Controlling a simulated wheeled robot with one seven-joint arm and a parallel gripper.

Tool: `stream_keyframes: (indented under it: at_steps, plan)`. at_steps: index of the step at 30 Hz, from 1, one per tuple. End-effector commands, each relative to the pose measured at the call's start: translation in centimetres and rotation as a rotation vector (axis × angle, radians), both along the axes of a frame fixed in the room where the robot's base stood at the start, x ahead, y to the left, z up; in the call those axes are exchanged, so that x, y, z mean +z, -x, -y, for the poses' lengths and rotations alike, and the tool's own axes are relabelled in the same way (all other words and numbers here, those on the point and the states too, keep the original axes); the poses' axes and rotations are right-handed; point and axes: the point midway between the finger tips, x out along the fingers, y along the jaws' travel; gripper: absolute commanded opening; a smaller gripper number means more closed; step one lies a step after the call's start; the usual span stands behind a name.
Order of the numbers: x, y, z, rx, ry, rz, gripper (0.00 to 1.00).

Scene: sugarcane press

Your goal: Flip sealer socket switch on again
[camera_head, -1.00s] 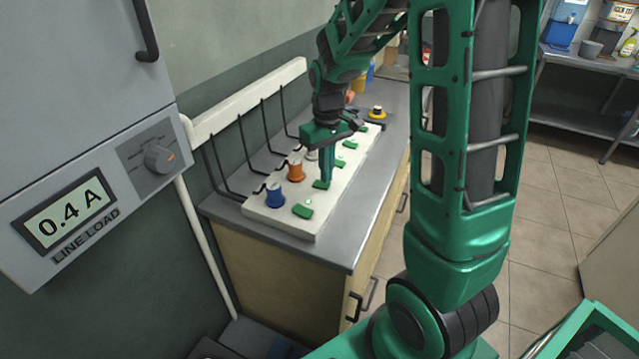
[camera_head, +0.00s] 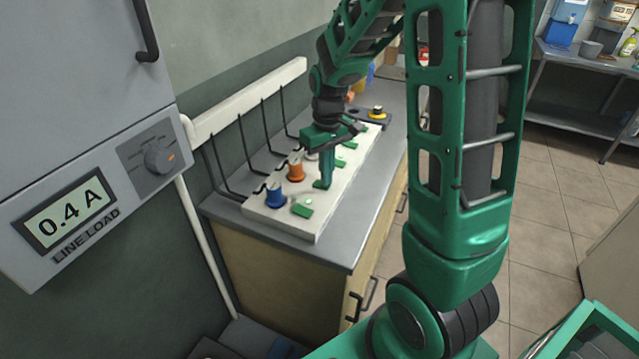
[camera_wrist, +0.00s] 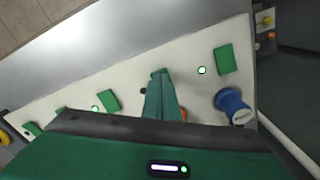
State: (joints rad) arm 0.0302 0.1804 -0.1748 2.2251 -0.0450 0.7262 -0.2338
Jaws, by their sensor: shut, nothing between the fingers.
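A white socket strip (camera_head: 277,221) lies on the counter with several green rocker switches and coloured plugs. My gripper (camera_head: 326,184) is shut and empty, pointing down at the green switch (camera_head: 319,184) beside the orange plug (camera_head: 295,171). In the wrist view my closed fingers (camera_wrist: 163,98) cover most of that switch; contact is unclear. A dark spot (camera_wrist: 143,73) beside it appears to be an unlit lamp. The neighbouring switch (camera_wrist: 226,58) by the blue plug (camera_wrist: 231,104) has a lit lamp (camera_wrist: 201,70). Another switch (camera_wrist: 109,100) also has a lit lamp (camera_wrist: 95,107). Plug labels are unreadable.
A grey cabinet's line load display (camera_head: 70,208) reads 0.4 A, with a knob (camera_head: 159,159) beside it. Black cables (camera_head: 243,150) rise from the plugs to a white wall duct (camera_head: 250,100). The counter's front edge is clear.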

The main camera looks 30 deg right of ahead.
Motion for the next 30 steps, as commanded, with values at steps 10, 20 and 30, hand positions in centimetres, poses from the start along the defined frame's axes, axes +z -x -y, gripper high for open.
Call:
stream_keyframes:
  at_steps: [10, 20, 30]
  plan:
    - [-0.3, 0.0, 0.0, 0.000, 0.000, 0.000, 0.00]
    - [1.6, 0.0, 0.0, 0.001, 0.000, 0.001, 0.00]
    - [4.0, 0.0, 0.0, 0.001, 0.000, 0.001, 0.00]
